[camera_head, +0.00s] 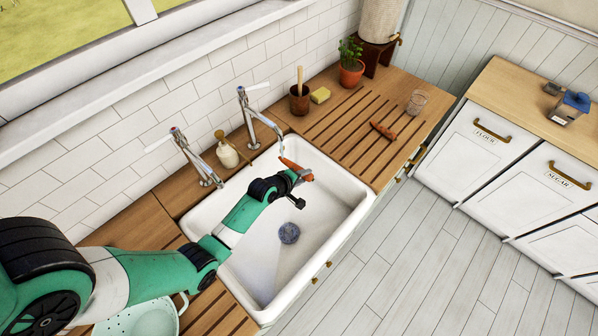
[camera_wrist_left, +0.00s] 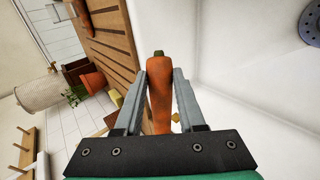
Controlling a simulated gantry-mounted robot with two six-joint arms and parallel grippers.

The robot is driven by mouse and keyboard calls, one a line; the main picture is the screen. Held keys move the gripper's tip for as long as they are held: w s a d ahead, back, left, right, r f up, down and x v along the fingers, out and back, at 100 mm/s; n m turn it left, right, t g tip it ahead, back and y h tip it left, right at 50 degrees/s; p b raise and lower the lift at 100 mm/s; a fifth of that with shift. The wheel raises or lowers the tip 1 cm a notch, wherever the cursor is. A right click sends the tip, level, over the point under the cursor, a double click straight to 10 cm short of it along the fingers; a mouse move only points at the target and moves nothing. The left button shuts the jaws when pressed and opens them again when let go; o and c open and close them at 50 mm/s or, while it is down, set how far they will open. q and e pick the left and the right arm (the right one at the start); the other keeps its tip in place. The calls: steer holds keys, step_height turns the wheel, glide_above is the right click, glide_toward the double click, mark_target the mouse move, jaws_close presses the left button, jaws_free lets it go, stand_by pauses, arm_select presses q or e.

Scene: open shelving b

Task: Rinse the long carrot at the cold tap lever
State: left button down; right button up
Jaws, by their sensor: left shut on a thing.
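My left gripper (camera_head: 302,178) is shut on an orange carrot (camera_head: 291,165) and holds it above the white sink (camera_head: 342,212), near its back edge. In the left wrist view the carrot (camera_wrist_left: 159,100) lies between both fingers, its darker end pointing away. The right-hand tap (camera_head: 251,122) has a white lever (camera_head: 258,86), and its spout ends close to the carrot's far tip. I cannot tell whether water runs or whether they touch. A left-hand tap (camera_head: 190,156) has a similar lever (camera_head: 158,145). Another carrot (camera_head: 384,131) lies on the grooved drainboard. My right gripper is not in view.
A soap bottle (camera_head: 227,154) stands between the taps. A brown pot with a handle (camera_head: 299,99), a yellow sponge (camera_head: 320,96), a potted plant (camera_head: 351,72) and a glass (camera_head: 417,102) stand right of the sink. A pale colander (camera_head: 140,318) sits at lower left.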

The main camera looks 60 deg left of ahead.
arm_select(q)
steer(key=shift+w+d, duration=0.15)
steer(key=shift+w, duration=0.35)
steer(key=shift+s+a+p, duration=0.2)
steer(key=shift+s+p, duration=0.1)
steer(key=shift+s, duration=0.3)
steer(key=s+d+p, duration=0.2)
steer(key=d+p, duration=0.1)
steer(key=d, duration=0.4)
steer(key=shift+s+d+p, duration=0.2)
steer(key=shift+d+p, duration=0.15)
stand_by(0.4)
